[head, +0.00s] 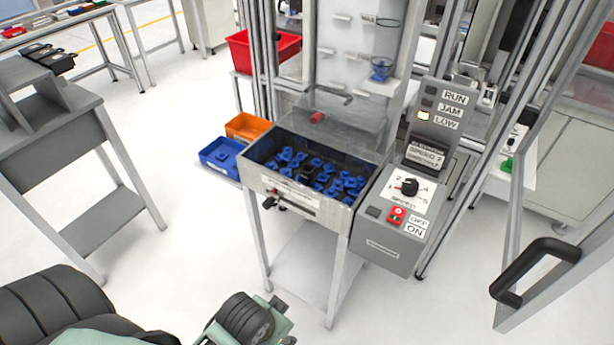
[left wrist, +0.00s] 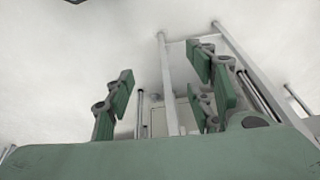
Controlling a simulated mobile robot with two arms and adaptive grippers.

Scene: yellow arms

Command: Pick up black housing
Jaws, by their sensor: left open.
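I cannot make out a black housing for certain. A dark piece (head: 307,174) shows among several blue parts (head: 325,180) in the open metal hopper (head: 335,210), too small to identify. My left gripper (head: 281,318) is at the bottom of the head view, low and in front of the hopper stand, well apart from the hopper. In the left wrist view its fingers (left wrist: 165,82) are spread with nothing between them; floor and metal legs show beyond. My right gripper is not in view.
A control box (head: 392,215) with a knob is fixed right of the hopper. Blue (head: 221,158) and orange (head: 248,127) bins sit to its left. A grey bench (head: 70,130) stands at left. A door with a black handle (head: 535,268) is at right. Floor between bench and stand is clear.

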